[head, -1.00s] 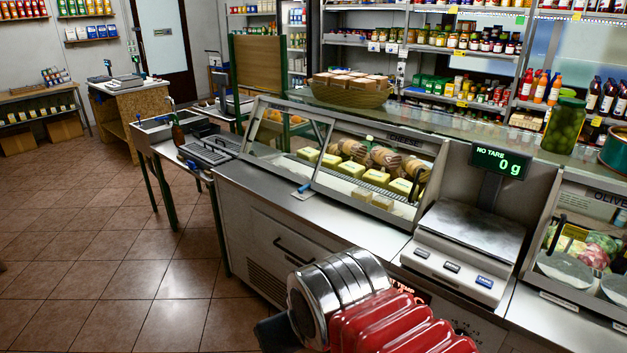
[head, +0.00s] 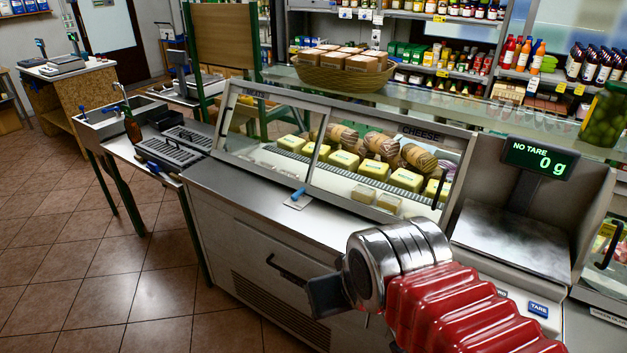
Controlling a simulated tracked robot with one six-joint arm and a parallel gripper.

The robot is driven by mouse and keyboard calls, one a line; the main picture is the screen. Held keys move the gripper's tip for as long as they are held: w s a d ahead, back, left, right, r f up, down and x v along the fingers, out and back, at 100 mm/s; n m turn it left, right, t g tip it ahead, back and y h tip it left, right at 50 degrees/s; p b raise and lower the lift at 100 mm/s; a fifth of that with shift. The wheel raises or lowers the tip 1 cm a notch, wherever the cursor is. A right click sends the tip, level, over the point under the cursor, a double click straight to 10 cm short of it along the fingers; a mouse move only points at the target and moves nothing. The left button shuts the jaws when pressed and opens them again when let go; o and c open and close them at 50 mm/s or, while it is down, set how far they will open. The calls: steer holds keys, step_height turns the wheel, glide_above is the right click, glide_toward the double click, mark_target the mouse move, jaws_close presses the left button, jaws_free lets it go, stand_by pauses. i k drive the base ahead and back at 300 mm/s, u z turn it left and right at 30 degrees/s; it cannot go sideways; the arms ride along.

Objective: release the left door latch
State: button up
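The glass-fronted display case (head: 345,175) has a narrow left pane and a wider right pane, which is marked CHEESE. A small latch with a blue lever (head: 298,195) on a metal plate sits at the front sill, near the bar between the panes. Both panes look closed. My arm, with red bellows and a metal collar, reaches in from the lower right. A dark piece (head: 325,297) at its end is all I see that may be my gripper. Fingertips cannot be made out. It is in front of the counter, apart from the latch in the picture.
A scale (head: 512,240) with a display reading 0 g stands right of the case. A wicker basket (head: 340,76) and a jar (head: 606,115) stand on the glass top. The steel ledge before the case is mostly clear. The tiled floor at left is open.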

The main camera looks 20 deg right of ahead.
mark_target(295, 197)
steer(key=z, duration=0.05)
steer(key=i, duration=0.3)
steer(key=z, duration=0.1)
steer(key=k, duration=0.65)
steer(key=u, duration=0.55)
steer(key=i, duration=1.2)
steer(key=u, duration=0.6)
steer(key=i, duration=1.45)
steer(key=z, duration=0.1)
